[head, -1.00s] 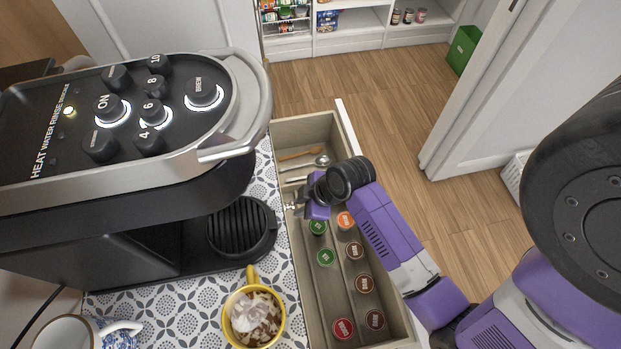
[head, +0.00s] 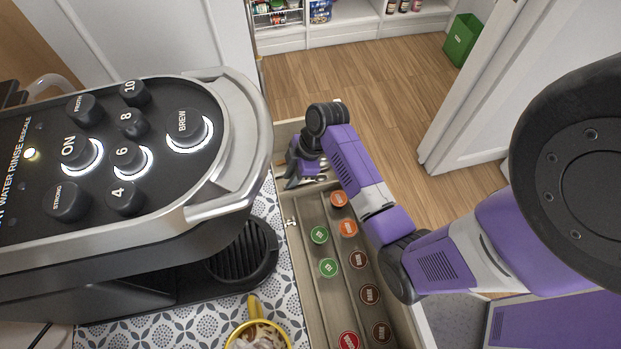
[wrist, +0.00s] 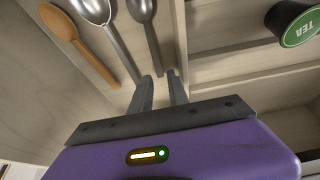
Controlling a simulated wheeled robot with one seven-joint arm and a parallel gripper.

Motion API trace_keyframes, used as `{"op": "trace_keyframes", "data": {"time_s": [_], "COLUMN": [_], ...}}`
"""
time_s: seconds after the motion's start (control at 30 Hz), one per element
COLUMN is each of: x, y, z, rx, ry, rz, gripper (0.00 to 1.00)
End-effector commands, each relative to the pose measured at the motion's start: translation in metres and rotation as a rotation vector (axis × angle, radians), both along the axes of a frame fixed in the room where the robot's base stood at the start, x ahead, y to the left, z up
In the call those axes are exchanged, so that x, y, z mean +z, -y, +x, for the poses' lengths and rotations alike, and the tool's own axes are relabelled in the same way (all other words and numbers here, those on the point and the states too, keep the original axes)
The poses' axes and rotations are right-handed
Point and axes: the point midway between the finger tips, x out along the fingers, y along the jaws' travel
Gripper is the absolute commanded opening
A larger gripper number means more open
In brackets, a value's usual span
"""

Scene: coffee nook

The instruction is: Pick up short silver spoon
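In the wrist view, two silver spoons lie side by side in a drawer compartment: a shiny one (wrist: 115,42) and a darker grey one (wrist: 150,40). I cannot tell for sure which is the shorter. A wooden spoon (wrist: 82,50) lies to their left. My gripper (wrist: 160,77) is open, its two fingers apart around the handle end of the darker spoon; I cannot tell whether they touch it. In the head view, my gripper (head: 293,182) is low over the drawer's far part, and my arm hides most of the spoons; part of a silver one (head: 322,179) shows.
The open drawer (head: 297,262) also holds several coffee and tea pods (head: 329,268) nearer me. A tea pod (wrist: 296,25) shows right of the divider in the wrist view. The coffee machine (head: 130,200) stands close on the left, with a yellow mug (head: 258,335) in front.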

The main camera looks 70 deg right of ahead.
Motion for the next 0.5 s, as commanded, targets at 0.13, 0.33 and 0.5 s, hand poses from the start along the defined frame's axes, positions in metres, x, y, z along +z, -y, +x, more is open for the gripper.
{"op": "trace_keyframes", "data": {"time_s": [0.13,0.33,0.5], "x": [-0.016,-0.02,-0.02], "y": [-0.004,-0.005,-0.005], "z": [0.005,0.007,0.006], "rx": [-0.001,-0.001,-0.001], "ry": [-0.002,0.001,0.001], "rz": [0.0,-0.001,-0.001], "gripper": [0.21,0.21,0.21]}}
